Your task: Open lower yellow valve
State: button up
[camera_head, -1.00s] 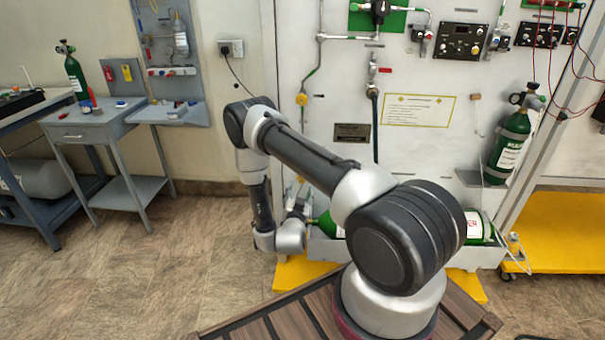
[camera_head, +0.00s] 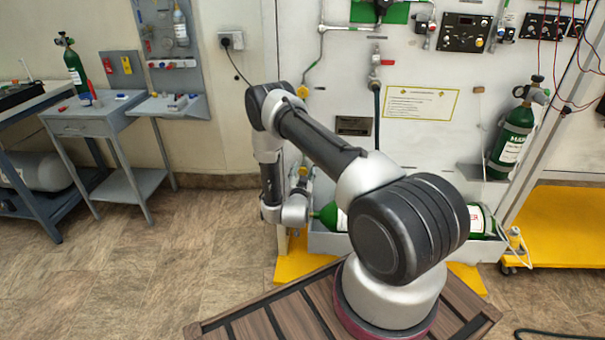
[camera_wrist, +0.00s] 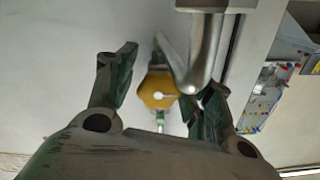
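The lower yellow valve (camera_head: 303,171) is on the left part of the white panel, close above my wrist in the head view. In the wrist view a yellow valve knob (camera_wrist: 157,92) with a pale centre shows between the two fingers, ahead of them. My gripper (camera_wrist: 167,78) is open, with a clear gap on the left of the knob; the right finger is partly hidden behind a grey metal tube. I cannot tell whether a finger touches the knob. In the head view my gripper (camera_head: 301,188) is small and hard to make out.
A second yellow valve (camera_head: 303,91) is higher on the same pipe, beside my elbow. A bent grey tube (camera_wrist: 205,50) passes close to the right finger. A green cylinder (camera_head: 330,215) lies in a tray (camera_head: 330,243) right of my wrist. Floor to the left is free.

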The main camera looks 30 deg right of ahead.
jog(key=c, duration=0.7)
jog(key=shift+n, duration=1.6)
jog(key=shift+c, duration=0.2)
jog(key=o, duration=1)
jog(key=shift+o, duration=0.2)
jog(key=shift+s, duration=0.15)
jog(key=v, duration=1.1)
jog(key=shift+s+a, duration=0.25)
jog(key=shift+s, duration=0.05)
